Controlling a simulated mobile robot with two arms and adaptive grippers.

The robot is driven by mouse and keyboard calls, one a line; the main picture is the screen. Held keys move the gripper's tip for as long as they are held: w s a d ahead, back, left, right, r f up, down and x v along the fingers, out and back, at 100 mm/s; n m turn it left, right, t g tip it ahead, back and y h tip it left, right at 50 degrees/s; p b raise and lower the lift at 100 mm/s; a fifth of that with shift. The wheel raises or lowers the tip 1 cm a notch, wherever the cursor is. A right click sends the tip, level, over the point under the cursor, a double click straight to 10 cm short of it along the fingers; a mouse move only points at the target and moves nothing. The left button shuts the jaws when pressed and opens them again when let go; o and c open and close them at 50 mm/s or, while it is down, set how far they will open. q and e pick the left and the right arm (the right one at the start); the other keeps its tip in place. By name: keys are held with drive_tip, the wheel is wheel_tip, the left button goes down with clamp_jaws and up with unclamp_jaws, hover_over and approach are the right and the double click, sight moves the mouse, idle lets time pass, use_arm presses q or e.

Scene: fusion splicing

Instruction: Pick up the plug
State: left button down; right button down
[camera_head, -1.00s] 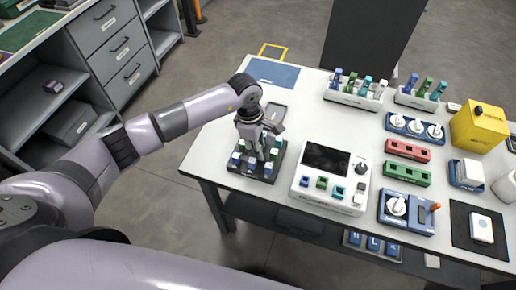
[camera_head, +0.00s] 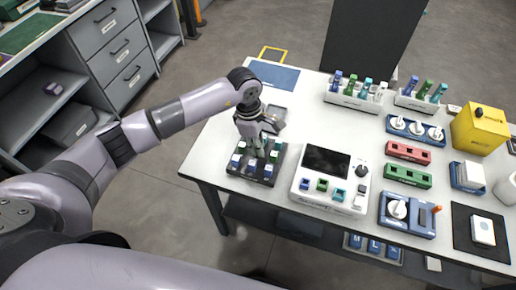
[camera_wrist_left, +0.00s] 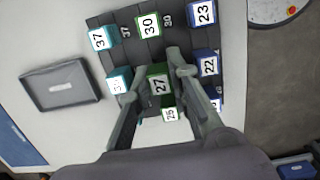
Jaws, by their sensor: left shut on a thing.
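The black plug tray (camera_head: 240,175) lies on the near left part of the white table. It holds small numbered plugs with white tops and blue, teal or green sides. My left gripper (camera_head: 262,151) points down over it. In the left wrist view the gripper (camera_wrist_left: 157,82) is shut on the green plug marked 27 (camera_wrist_left: 158,87). Plugs 30 (camera_wrist_left: 149,25), 23 (camera_wrist_left: 203,12), 22 (camera_wrist_left: 208,66), 37 (camera_wrist_left: 102,38) and 25 (camera_wrist_left: 170,114) stand around it. I cannot tell whether plug 27 is clear of its slot. My right gripper is out of view.
A white device with a dark screen (camera_head: 325,161) stands right of the tray. Plug racks (camera_head: 355,102), red (camera_head: 408,152) and green (camera_head: 405,176) blocks and a yellow box (camera_head: 478,131) stand farther right. A grey flat case (camera_wrist_left: 60,90) lies beside the tray.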

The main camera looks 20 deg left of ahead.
use_arm(q)
wheel_tip(320, 180, up, 18)
drive_tip(key=b, duration=0.3)
drive_tip(key=c, duration=2)
unclamp_jaws()
drive_tip(key=shift+f, duration=0.1)
clamp_jaws()
